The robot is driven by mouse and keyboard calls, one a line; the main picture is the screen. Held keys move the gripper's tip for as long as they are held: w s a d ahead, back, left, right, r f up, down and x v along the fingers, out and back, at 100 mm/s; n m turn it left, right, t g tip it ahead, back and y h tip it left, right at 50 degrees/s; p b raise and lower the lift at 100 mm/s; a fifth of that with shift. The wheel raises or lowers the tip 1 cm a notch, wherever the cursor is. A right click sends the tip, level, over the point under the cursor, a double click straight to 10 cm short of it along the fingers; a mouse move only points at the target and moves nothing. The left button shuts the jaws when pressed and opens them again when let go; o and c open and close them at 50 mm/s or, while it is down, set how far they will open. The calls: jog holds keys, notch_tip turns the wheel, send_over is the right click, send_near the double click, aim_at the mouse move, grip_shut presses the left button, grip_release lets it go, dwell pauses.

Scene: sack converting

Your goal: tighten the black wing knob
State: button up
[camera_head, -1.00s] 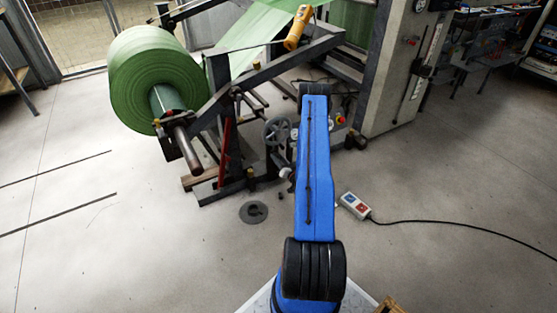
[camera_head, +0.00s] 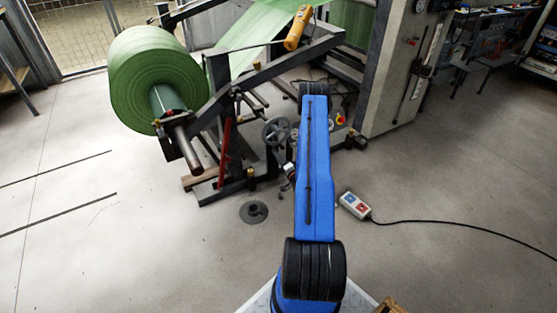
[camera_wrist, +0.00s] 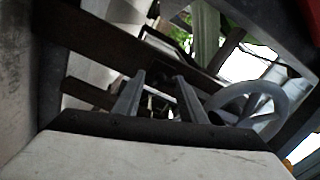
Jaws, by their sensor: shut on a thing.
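My gripper (camera_wrist: 157,90) shows in the wrist view, with two grey fingers reaching away from the camera. It is shut on a small dark thing between the fingers, which I take to be the black wing knob (camera_wrist: 154,104). The knob's shape and angle are hard to tell in the shadow. In the head view my blue arm hides the knob and most of the gripper. Only a small bit of my wrist end (camera_head: 289,171) shows left of the arm, low beside the stand's frame.
A spoked grey handwheel (camera_head: 276,131) stands close by; it is right of the fingers in the wrist view (camera_wrist: 246,104). A green film roll (camera_head: 155,80) sits on the dark stand. A pendant box (camera_head: 355,205) with a black cable lies on the floor at right.

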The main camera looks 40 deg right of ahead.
jog(key=shift+s, duration=0.1)
dwell(0.4)
jog(key=o, duration=1.1)
jog(key=shift+c, duration=0.2)
jog(key=shift+s, duration=0.1)
jog(key=v, duration=1.7)
jog(key=shift+s+d+f, duration=0.1)
